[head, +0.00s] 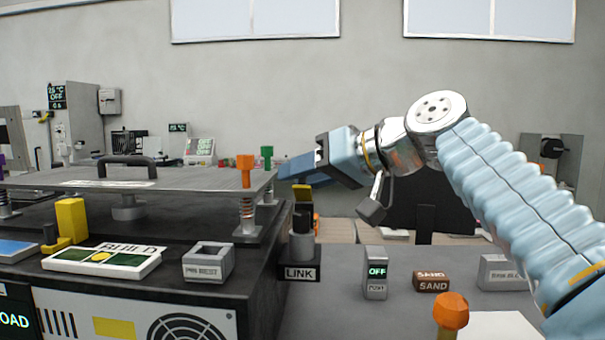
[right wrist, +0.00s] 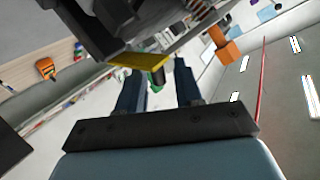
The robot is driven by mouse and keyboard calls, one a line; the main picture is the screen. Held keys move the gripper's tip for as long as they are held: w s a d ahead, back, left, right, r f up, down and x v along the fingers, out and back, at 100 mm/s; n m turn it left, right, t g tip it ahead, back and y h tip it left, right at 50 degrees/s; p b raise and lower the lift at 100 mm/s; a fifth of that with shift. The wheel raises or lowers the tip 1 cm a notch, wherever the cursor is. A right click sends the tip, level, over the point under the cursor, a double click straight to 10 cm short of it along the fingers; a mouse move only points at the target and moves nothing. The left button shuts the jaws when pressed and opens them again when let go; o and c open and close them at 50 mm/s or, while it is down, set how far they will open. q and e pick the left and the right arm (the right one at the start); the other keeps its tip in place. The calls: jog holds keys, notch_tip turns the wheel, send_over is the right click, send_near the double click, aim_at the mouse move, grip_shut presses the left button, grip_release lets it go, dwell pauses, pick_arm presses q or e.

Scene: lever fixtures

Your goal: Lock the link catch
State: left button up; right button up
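The link catch (head: 302,240) stands at the right edge of the dark machine, above a LINK label. It has a grey round base, a dark upright lever and a yellow tip (head: 303,192). My right gripper (head: 292,170) comes in from the right, its fingers pointing left just above and behind the yellow tip. In the right wrist view, its two dark blue fingers (right wrist: 160,85) are apart with nothing held between them. The yellow edge (right wrist: 140,61) shows just beyond the fingertips there; I cannot tell if they touch. My left gripper is not in view.
A grey plate (head: 190,178) with a dark handle (head: 126,165) and orange (head: 246,170) and green (head: 267,157) posts lies left of the catch. An orange knob (head: 451,309) is in front.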

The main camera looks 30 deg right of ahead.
aim_at(301, 215)
jog(key=shift+w+f, duration=0.1)
grip_shut()
jog(key=shift+a+f+b, duration=0.1)
jog(key=shift+f+b, duration=0.05)
jog(key=shift+b, duration=0.25)
jog(key=n+t+b, duration=0.1)
jog(key=b, duration=0.2)
jog(key=s+f+n+t+b, duration=0.1)
jog(key=b, duration=0.3)
jog(key=a+f+n+t+b, duration=0.1)
jog(key=b, duration=0.3)
jog(key=shift+s+f+n, duration=0.2)
jog(key=shift+s+n, duration=0.1)
jog(key=shift+n, duration=0.1)
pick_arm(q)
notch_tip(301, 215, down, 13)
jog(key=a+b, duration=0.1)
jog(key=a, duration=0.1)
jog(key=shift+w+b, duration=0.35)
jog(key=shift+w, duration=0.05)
pick_arm(e)
jog(key=shift+a+n+t, duration=0.1)
jog(key=shift+n+t, duration=0.4)
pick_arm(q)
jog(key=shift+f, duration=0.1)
pick_arm(e)
grip_release()
jog(key=shift+s, duration=0.1)
